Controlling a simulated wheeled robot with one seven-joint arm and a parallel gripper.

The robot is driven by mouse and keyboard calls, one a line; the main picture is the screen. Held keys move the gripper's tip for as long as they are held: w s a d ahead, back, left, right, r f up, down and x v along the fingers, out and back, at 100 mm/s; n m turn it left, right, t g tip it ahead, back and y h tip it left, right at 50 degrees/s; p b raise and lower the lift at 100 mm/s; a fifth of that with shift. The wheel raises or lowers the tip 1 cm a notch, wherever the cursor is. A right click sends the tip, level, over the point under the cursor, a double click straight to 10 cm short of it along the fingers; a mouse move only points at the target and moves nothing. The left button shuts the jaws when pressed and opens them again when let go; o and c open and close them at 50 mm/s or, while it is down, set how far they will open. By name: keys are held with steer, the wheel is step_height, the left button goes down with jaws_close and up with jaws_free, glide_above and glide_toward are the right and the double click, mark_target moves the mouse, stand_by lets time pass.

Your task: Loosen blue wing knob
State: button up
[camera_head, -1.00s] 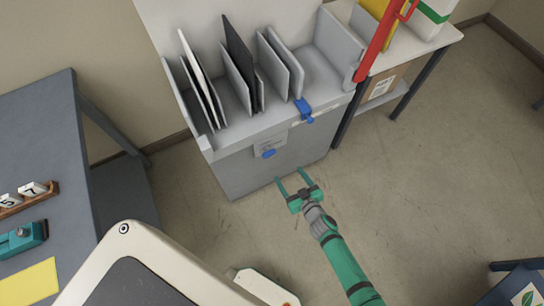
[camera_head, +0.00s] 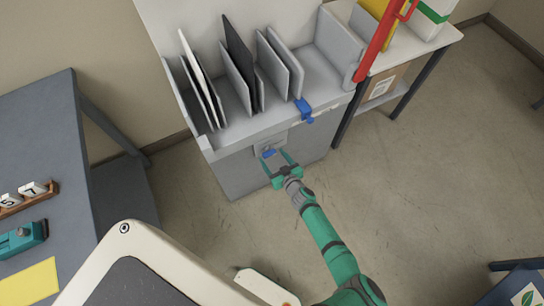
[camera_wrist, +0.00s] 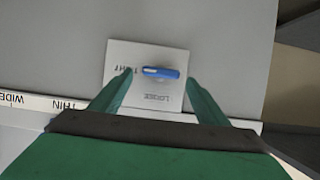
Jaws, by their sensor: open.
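The blue wing knob (camera_head: 268,153) is on the front face of the grey machine (camera_head: 240,180). In the wrist view the knob (camera_wrist: 161,72) is a blue bar lying roughly level across a light label plate (camera_wrist: 147,95), which reads "TIGHT" and "LOOSE". My green gripper (camera_head: 274,163) is open, its fingertips close to the knob. In the wrist view my gripper's fingers (camera_wrist: 158,75) stand on either side of the knob, with gaps on both sides. I cannot tell whether the tips have reached the knob's depth.
A blue clamp-like part (camera_head: 304,110) sits on the machine's front edge, right of the knob. Upright panels (camera_head: 240,60) stand in the machine's top. A red lever (camera_head: 375,45) rises at its right. A dark table (camera_head: 40,140) is at the left; open floor (camera_head: 430,170) lies right.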

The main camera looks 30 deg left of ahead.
steer(key=shift+x, duration=0.8)
steer(key=c, duration=1.1)
steer(key=shift+o, duration=0.3)
